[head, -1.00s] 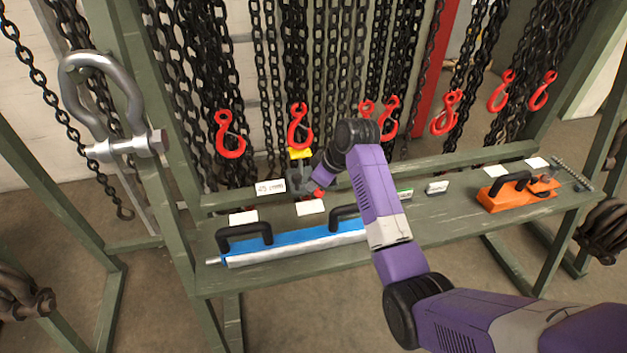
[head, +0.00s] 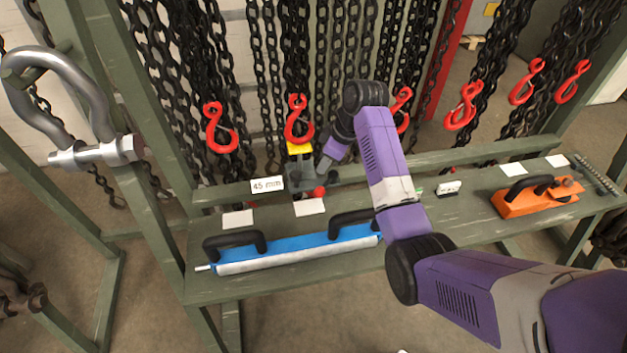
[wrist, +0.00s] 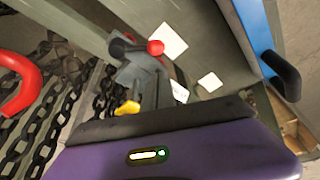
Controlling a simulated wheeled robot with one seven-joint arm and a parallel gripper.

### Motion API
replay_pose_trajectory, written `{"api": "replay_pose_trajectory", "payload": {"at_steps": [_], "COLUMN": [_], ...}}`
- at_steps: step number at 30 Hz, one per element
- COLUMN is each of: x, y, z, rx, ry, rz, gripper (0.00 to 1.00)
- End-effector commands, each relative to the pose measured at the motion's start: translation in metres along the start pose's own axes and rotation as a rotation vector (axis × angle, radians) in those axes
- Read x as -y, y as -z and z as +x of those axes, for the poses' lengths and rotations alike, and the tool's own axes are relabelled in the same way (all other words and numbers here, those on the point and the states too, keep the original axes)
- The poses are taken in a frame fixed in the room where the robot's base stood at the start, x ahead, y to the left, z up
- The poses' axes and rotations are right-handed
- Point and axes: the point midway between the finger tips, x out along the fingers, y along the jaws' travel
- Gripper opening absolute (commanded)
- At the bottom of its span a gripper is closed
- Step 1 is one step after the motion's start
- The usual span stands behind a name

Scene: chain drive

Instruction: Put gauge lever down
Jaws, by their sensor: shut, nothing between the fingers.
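The gauge (head: 303,176) is a small grey device with a yellow top (head: 299,148), standing at the back of the shelf below a red hook. Its lever ends in a red knob (head: 319,191), low at the front of the gauge. In the wrist view the gauge (wrist: 143,72) shows with the red knob (wrist: 155,47) at its far end and the yellow part (wrist: 127,108) nearer. My gripper (head: 325,163) is shut and empty, just right of the gauge and above the knob. Its fingertips are small and partly unclear; I cannot tell whether they touch the gauge.
A blue bar tool (head: 290,250) with black handles lies along the shelf front. An orange tool (head: 540,197) sits at the right. Chains with red hooks (head: 300,120) hang behind. A large shackle (head: 75,110) is at the left. A "45 mm" label (head: 267,184) stands beside the gauge.

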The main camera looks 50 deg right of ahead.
Motion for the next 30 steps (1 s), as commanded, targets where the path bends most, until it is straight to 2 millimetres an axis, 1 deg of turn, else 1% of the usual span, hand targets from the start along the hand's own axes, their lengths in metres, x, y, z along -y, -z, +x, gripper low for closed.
{"api": "replay_pose_trajectory", "payload": {"at_steps": [5, 15, 18, 21, 24, 30], "x": [0.001, 0.001, 0.001, 0.001, 0.0, 0.0], "y": [0.0, 0.0, 0.0, 0.0, 0.0, 0.0], "z": [0.013, 0.071, 0.084, 0.093, 0.098, 0.1], "rx": [0.002, 0.002, 0.002, 0.002, 0.001, 0.0], "ry": [0.003, 0.002, 0.002, 0.001, 0.0, 0.0], "rz": [0.0, 0.0, 0.0, 0.0, 0.0, 0.0], "gripper": [0.0, 0.0, 0.0, 0.0, 0.0, 0.0]}}
